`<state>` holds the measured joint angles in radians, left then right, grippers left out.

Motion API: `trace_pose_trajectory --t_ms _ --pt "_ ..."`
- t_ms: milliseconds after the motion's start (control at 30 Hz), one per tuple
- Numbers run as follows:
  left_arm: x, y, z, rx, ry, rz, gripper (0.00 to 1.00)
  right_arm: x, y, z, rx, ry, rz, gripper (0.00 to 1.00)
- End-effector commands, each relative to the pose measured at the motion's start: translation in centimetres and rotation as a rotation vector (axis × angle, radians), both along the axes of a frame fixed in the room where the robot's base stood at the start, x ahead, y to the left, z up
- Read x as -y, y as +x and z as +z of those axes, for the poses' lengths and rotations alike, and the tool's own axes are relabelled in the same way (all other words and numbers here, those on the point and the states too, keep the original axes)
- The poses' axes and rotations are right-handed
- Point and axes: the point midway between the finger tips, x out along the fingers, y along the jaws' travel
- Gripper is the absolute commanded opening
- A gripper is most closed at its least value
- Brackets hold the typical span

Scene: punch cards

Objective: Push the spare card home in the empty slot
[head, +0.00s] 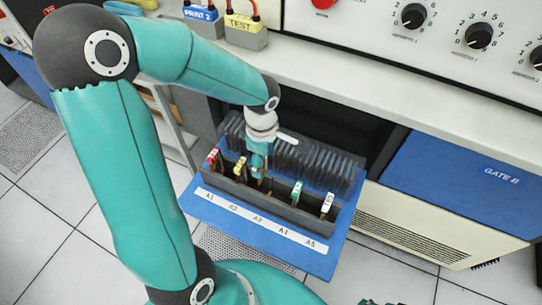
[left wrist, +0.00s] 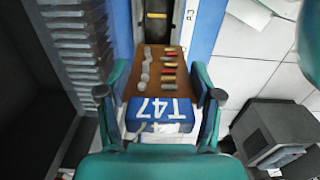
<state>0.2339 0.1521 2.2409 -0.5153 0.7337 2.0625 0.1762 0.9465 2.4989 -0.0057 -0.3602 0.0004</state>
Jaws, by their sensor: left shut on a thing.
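My left gripper (head: 258,168) is over the middle of the card rack (head: 272,198), between the yellow-handled card (head: 240,167) and the green-handled card (head: 296,193). In the left wrist view its two fingers are shut on the spare card (left wrist: 157,72), one at each side. That card is a brown board with red, tan and silver parts and a blue handle marked T47 (left wrist: 160,113). Its far end is at the rack, but I cannot tell how deep it sits in the slot. My right gripper is not in view.
A red-handled card (head: 213,158) and a white-handled card (head: 327,203) stand at the rack's ends. A row of dark fins (head: 300,160) lies behind. The blue drawer (head: 318,262) juts out below a white console ledge (head: 350,85). A blue GATE B panel (head: 465,180) is right.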

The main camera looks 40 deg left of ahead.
Motion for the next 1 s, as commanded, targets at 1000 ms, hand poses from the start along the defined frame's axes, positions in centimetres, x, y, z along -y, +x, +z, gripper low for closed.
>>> trace_pose_trajectory --t_ms 1000 --pt "1.0 1.0 -4.4 0.0 0.0 -0.036 0.31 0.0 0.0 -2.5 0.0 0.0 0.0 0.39"
